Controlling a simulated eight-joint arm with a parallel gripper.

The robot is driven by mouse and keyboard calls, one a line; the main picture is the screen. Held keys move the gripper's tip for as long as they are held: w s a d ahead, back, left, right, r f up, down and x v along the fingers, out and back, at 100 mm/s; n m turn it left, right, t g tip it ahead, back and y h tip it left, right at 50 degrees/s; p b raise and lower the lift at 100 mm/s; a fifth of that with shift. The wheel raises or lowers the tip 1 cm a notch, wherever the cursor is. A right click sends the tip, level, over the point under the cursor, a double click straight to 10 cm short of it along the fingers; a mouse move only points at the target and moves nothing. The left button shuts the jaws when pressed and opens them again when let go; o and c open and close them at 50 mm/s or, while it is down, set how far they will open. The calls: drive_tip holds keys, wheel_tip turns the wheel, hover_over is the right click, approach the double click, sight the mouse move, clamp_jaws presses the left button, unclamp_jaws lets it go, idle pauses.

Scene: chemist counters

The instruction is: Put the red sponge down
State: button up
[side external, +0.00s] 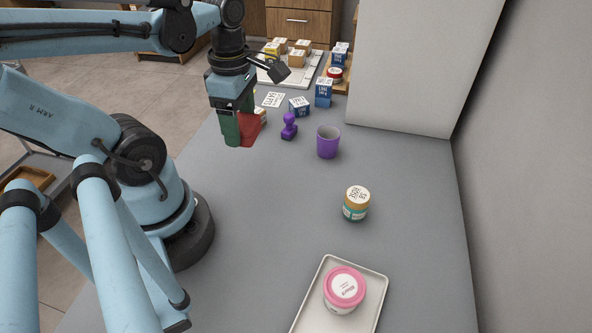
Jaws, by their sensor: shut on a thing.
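My gripper (238,128) points down over the far left part of the grey counter in the side external view. It is shut on the red sponge (249,130), which shows as a red patch at the right of a dark green part at the gripper's end. Much of the sponge is hidden by the gripper. I cannot tell whether the sponge touches the counter.
Right of the gripper stand a purple stamp-like object (289,127) and a purple cup (328,142). The middle counter (260,220) is clear.

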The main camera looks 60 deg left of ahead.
hover_over(217, 152)
wheel_tip(217, 152, down, 6)
drive_tip(key=shift+f, duration=2.25)
drive_tip(key=shift+f, duration=0.1)
drive_tip(key=o, duration=1)
